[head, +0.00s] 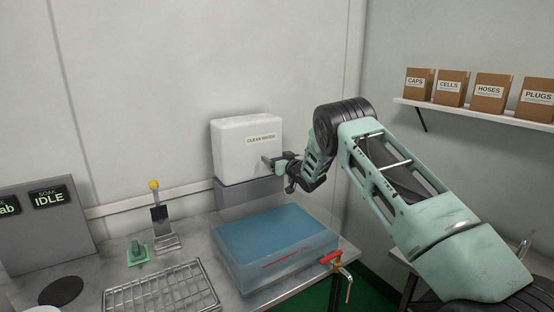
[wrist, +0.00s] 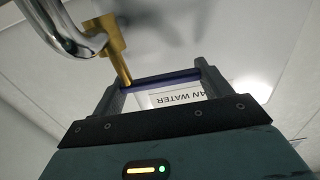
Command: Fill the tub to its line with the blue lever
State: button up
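The translucent tub (head: 236,277) stands on the bench with blue water in it. A red line (head: 281,261) marks its front wall; I cannot tell exactly how the water level meets it. The white CLEAN WATER tank (head: 228,152) stands behind on a grey stand, its label upside down in the wrist view. My gripper (head: 291,171) is at the tank's tap. In the wrist view, the blue lever (wrist: 160,79) on a brass stem (wrist: 117,50) spans the gap between the fingertips. The fingers are wide apart; contact with the lever is unclear.
A red-handled tap (head: 331,257) sits at the tub's right front. A wire rack (head: 161,291), a green item (head: 136,253) and a yellow-knobbed lever (head: 155,207) stand left of the tub. A shelf (head: 470,113) with boxes is on the right wall. A chrome spout (wrist: 66,27) is close to the wrist camera.

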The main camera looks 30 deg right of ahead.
jog(key=shift+y, duration=0.3)
jog(key=n+g+y+b, duration=0.1)
jog(key=n+y, duration=0.2)
jog(key=s+n+g+y+b, duration=0.1)
jog(key=n+g+y+b, duration=0.1)
jog(key=y, duration=0.2)
jog(key=s+d+n+g+y+b, duration=0.1)
jog(key=n+g+y+b, duration=0.1)
jog(key=n+y, duration=0.1)
jog(key=shift+s+n+y, duration=0.1)
jog(key=shift+n+y, duration=0.2)
jog(key=shift+y, duration=0.4)
jog(key=o, duration=1.4)
